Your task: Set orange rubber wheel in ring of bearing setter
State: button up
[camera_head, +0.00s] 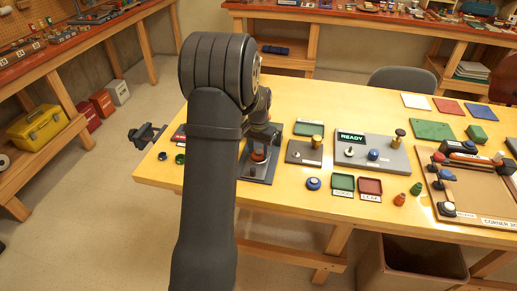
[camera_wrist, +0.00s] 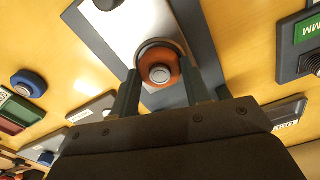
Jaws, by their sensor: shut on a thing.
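The orange rubber wheel (camera_wrist: 174,66), with a pale hub, is between the two fingers of my gripper (camera_wrist: 160,75), which is shut on it. The wheel also shows as a small orange patch under my gripper in the head view (camera_head: 258,156). The bearing setter (camera_wrist: 130,24) has a silver plate on a dark grey base and lies directly beneath; in the head view its base (camera_head: 262,173) is partly hidden by my arm. The dark ring (camera_wrist: 152,43) shows as an arc around the far side of the wheel. I cannot tell whether the wheel sits inside the ring or just above it.
To the right in the head view are a grey plate with a brass knob (camera_head: 316,142), a panel marked READY (camera_head: 375,152), a blue button (camera_head: 313,183), and green (camera_head: 343,182) and red (camera_head: 370,186) trays.

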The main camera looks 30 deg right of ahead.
dwell(0.3)
jog(key=o, duration=1.5)
jog(key=shift+f, duration=0.1)
jog(key=shift+c, duration=0.2)
jog(key=shift+r, duration=3.15)
jog(key=shift+f, duration=0.1)
notch_tip(320, 180, down, 6)
jog(key=shift+f, duration=0.1)
